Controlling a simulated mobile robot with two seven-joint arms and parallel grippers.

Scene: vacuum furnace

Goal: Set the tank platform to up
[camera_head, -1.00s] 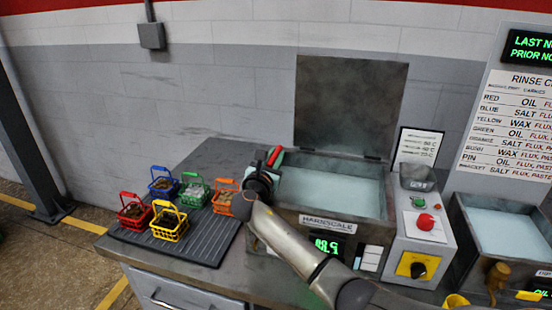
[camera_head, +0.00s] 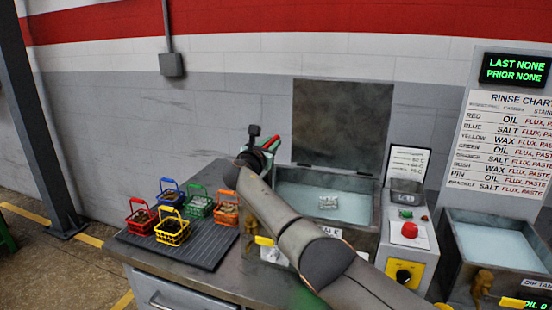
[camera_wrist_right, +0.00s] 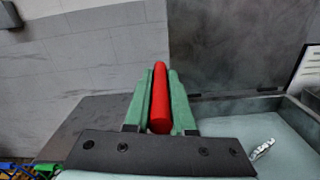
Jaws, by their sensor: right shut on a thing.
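My right gripper (camera_head: 266,147) is at the back left of the hardscale tank (camera_head: 365,208), raised above its rim. In the right wrist view its green fingers are shut around a red handle (camera_wrist_right: 160,97), which stands upright between them. A little red (camera_head: 272,142) also shows at the gripper in the head view. What the handle joins on to is hidden. The tank holds pale liquid, and a small silvery piece (camera_head: 328,202) shows at its surface; it also shows in the wrist view (camera_wrist_right: 263,148). I cannot make out the platform itself. My left gripper is not in view.
Several coloured baskets stand on a dark ribbed mat (camera_head: 205,245) at the left. A control box with a red button (camera_head: 409,230) and a yellow-plated knob (camera_head: 403,275) stands right of the tank. A second tank (camera_head: 495,248) lies further right. The raised tank lid (camera_head: 342,122) stands behind.

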